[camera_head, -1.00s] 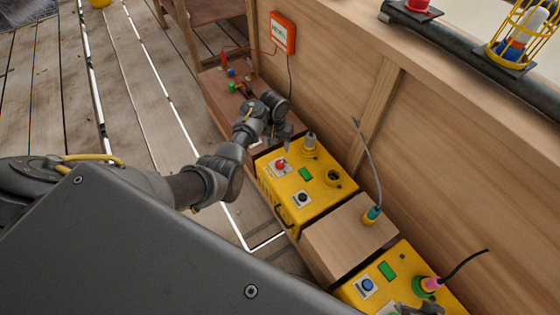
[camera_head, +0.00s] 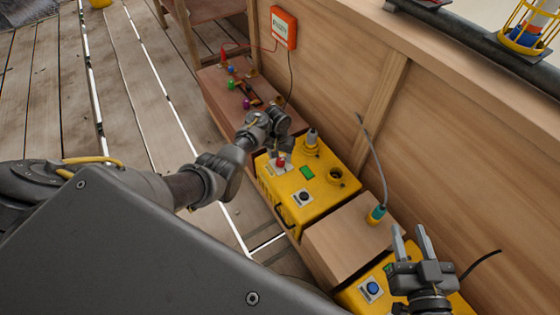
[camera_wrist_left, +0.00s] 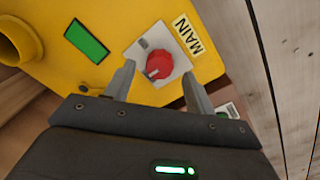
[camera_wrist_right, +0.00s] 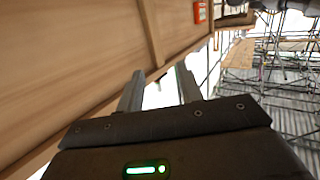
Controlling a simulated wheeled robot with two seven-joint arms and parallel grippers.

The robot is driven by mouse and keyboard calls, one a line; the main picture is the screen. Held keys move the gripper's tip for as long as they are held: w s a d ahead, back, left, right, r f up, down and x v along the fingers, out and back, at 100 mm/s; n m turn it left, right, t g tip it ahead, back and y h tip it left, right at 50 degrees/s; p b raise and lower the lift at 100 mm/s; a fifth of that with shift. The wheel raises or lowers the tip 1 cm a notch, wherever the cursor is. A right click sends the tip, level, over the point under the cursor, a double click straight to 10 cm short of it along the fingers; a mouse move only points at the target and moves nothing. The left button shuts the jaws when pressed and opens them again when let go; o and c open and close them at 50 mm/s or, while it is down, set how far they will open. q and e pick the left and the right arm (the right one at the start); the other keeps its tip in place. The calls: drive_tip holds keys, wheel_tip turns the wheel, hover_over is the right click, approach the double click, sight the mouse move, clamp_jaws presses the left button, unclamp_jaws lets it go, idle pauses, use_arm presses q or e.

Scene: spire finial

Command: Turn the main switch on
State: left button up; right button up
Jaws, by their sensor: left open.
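The main switch is a red rotary knob (camera_wrist_left: 160,65) on a light plate labelled MAIN, on top of a yellow box (camera_head: 318,202). In the head view the red knob (camera_head: 281,162) is partly covered by my left gripper (camera_head: 281,151). In the left wrist view my left gripper (camera_wrist_left: 158,74) is open, with a finger on each side of the knob and gaps between. I cannot tell how deep the fingertips reach. My right gripper (camera_head: 409,230) is open and empty, raised over a second yellow box (camera_head: 352,296).
A wooden block (camera_head: 345,240) stands between the yellow boxes, with a teal plug (camera_head: 376,214) and grey cable. A wooden wall (camera_head: 340,85) carries an orange box (camera_head: 284,28). Coloured parts lie on the brown bench (camera_head: 215,85). A green panel (camera_wrist_left: 86,40) sits near the switch.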

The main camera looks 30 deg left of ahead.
use_arm(q)
drive_tip(key=shift+f+b, duration=0.45)
drive_tip(key=shift+f, duration=0.6)
use_arm(e)
drive_tip(key=shift+s+a+r+n+t+y, duration=0.15)
drive_tip(key=shift+a+r+t+y, duration=0.3)
drive_tip(key=shift+r, duration=0.3)
drive_tip(key=shift+s+a+r+n+t+y, duration=0.2)
drive_tip(key=shift+a+r+t+y, duration=0.2)
drive_tip(key=shift+r, duration=0.4)
drive_tip(key=shift+s+a+r+n+t+y, duration=0.15)
drive_tip(key=shift+a+r+t+y, duration=0.25)
drive_tip(key=shift+r, duration=0.35)
drive_tip(key=shift+w, duration=0.1)
